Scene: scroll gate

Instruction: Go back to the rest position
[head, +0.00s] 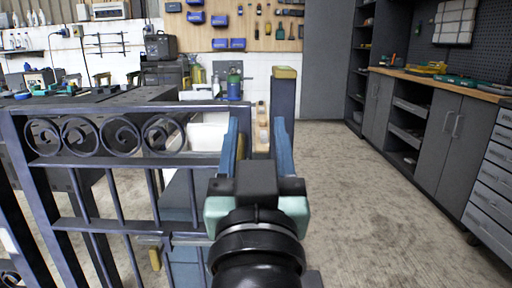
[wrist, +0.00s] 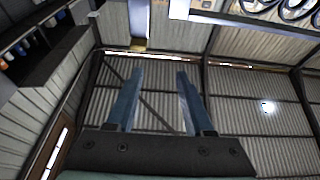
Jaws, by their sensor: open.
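My gripper (head: 257,140) is in the lower middle of the head view, pointing away from me. Its two blue fingers stand apart with nothing seen between them. In the wrist view my gripper (wrist: 158,88) also shows open and empty, against the corrugated wall and roof. The dark blue scroll gate (head: 98,165) stands to the left of my gripper, with scrolls along its top panel. Its right end lies behind my gripper, and I cannot tell whether they touch. A post (head: 283,105) with a yellowish top stands just beyond the right finger.
A workbench (head: 110,98) with tools is behind the gate at left. Grey cabinets (head: 425,115) with a wooden top line the right side. The concrete floor (head: 350,190) between my arm and the cabinets is clear. A pegboard wall (head: 262,22) is at the back.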

